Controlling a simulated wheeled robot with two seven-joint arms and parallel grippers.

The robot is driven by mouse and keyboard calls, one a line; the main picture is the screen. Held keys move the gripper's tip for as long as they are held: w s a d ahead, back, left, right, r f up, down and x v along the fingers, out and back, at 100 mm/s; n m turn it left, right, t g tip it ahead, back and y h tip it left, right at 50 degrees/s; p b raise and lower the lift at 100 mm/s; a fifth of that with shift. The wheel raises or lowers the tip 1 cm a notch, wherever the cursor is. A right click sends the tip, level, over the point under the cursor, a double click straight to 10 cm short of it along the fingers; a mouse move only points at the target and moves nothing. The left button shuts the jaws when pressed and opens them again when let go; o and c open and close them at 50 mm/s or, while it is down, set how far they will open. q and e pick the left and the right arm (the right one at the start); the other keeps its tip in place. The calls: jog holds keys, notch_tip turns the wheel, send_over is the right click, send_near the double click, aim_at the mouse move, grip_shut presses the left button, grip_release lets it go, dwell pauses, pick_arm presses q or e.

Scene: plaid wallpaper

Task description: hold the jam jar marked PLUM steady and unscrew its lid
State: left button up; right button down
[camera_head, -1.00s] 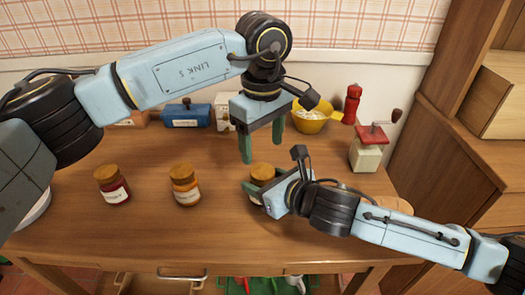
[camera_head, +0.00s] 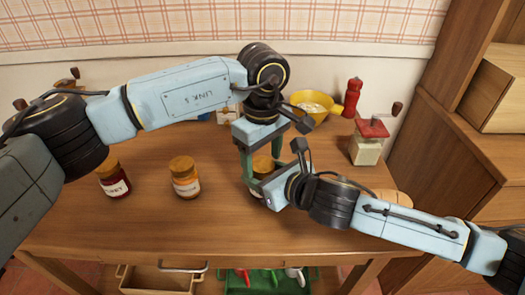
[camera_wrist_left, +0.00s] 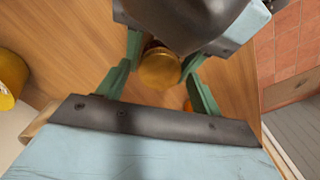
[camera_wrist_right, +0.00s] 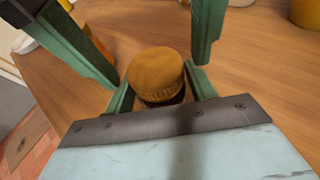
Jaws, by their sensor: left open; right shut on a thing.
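A jam jar with a brown-gold lid (camera_head: 262,164) stands upright on the table, mostly hidden behind my grippers. My right gripper (camera_head: 262,186) is shut on its body from the right. Its lid (camera_wrist_right: 156,72) and a strip of the dark body (camera_wrist_right: 176,98) show in the right wrist view. I cannot read its label. My left gripper (camera_head: 261,158) points down from above, open, its green fingers on either side of the lid. The left wrist view shows the lid (camera_wrist_left: 160,68) between the fingers, apparently with a gap; exact finger height is unclear.
A dark red jar (camera_head: 114,180) and an orange jar (camera_head: 185,180) stand to the left, labels too small to read. Behind are a yellow bowl (camera_head: 325,103), a red mill (camera_head: 352,98) and a coffee grinder (camera_head: 368,145). Bread (camera_head: 392,200) lies right. The front tabletop is clear.

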pick_arm(q)
jog(key=c, duration=1)
jog(key=o, duration=1.1)
jog(key=shift+c, duration=0.2)
jog(key=shift+r, duration=0.1)
jog(key=shift+r, duration=2.2)
pick_arm(e)
jog(key=shift+c, duration=2.1)
grip_release()
